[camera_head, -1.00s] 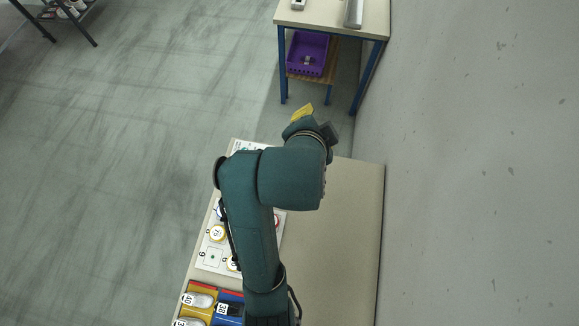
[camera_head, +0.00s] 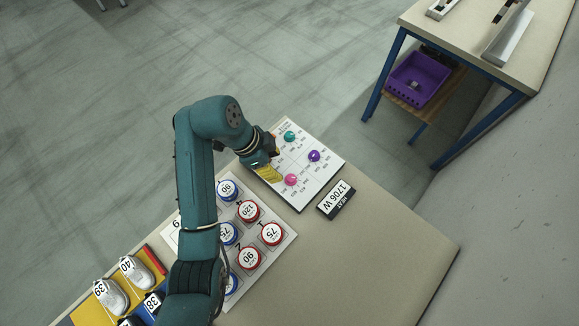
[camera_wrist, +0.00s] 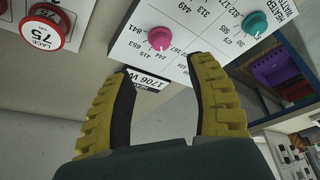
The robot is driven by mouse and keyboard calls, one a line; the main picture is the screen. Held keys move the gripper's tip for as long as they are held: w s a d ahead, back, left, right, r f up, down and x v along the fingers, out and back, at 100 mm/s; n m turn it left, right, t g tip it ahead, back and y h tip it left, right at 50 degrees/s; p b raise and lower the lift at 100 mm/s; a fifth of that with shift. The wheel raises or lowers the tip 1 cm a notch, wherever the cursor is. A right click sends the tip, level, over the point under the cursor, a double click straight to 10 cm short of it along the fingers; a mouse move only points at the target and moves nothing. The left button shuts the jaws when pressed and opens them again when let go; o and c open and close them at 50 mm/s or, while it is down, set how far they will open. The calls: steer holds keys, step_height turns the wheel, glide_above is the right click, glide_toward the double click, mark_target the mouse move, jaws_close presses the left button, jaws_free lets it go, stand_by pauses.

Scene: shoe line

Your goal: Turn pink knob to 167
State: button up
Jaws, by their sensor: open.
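The pink knob (camera_head: 291,180) sits on the near side of a white dial panel (camera_head: 322,187) with printed numbers around it. In the wrist view the pink knob (camera_wrist: 160,38) stands beyond my fingertips, with numbers such as 167, 244 and 449 around it. My gripper (camera_head: 266,165) is close to the panel's left part in the head view. In the wrist view my gripper (camera_wrist: 160,75) is open, its yellow fingers apart with nothing between them. The fingers are apart from the knob. The knob's exact pointer setting is too small to tell.
A teal knob (camera_head: 290,136) and a purple knob (camera_head: 314,156) share the panel. A "1706 W" display (camera_head: 337,200) lies beside it. A board of round numbered buttons (camera_head: 285,240) and shoes (camera_head: 137,271) are nearer. The table's right part is clear.

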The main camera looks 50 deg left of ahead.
mark_target(290, 178)
steer(key=b+x, duration=0.2)
steer(key=x, duration=0.7)
steer(key=shift+w+f+b, duration=0.2)
steer(key=shift+f+b, duration=0.15)
steer(key=shift+b, duration=0.05)
steer(key=shift+c, duration=0.4)
jaws_close()
